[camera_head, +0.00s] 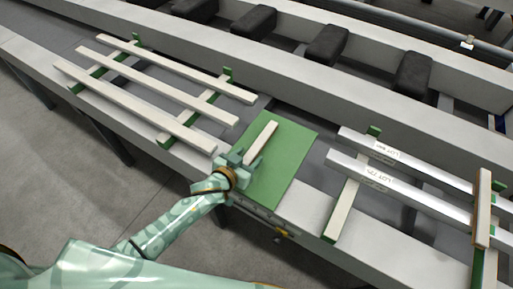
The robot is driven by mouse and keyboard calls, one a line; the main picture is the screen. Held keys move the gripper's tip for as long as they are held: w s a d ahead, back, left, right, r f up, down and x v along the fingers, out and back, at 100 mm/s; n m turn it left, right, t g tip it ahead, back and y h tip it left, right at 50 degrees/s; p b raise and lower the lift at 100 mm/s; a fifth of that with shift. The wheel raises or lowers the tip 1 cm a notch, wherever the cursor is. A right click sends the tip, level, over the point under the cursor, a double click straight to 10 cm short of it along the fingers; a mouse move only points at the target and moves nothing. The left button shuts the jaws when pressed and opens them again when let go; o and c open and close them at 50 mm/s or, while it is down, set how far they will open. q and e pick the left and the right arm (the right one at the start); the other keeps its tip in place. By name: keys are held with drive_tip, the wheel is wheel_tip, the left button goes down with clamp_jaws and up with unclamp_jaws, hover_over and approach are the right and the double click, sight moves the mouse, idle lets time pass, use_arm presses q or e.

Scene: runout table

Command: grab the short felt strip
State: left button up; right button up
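A short cream felt strip (263,139) lies on a green mat (292,165) in the middle of the runout table. My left gripper (247,160) is at the strip's near end, over the mat's left part. Its two fingers stand apart, one to each side of that end. The near tip of the strip is partly hidden by the gripper, and I cannot tell whether a finger touches it. My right gripper is not in view.
Several long cream strips (140,101) lie across green-ended supports at the left. Two labelled silver bars (405,190) lie on cream-topped supports (343,208) at the right. A grey beam (300,75) and black blocks (327,43) run behind. Floor lies in front of the table.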

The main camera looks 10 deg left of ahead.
use_arm(q)
drive_tip(key=c, duration=1)
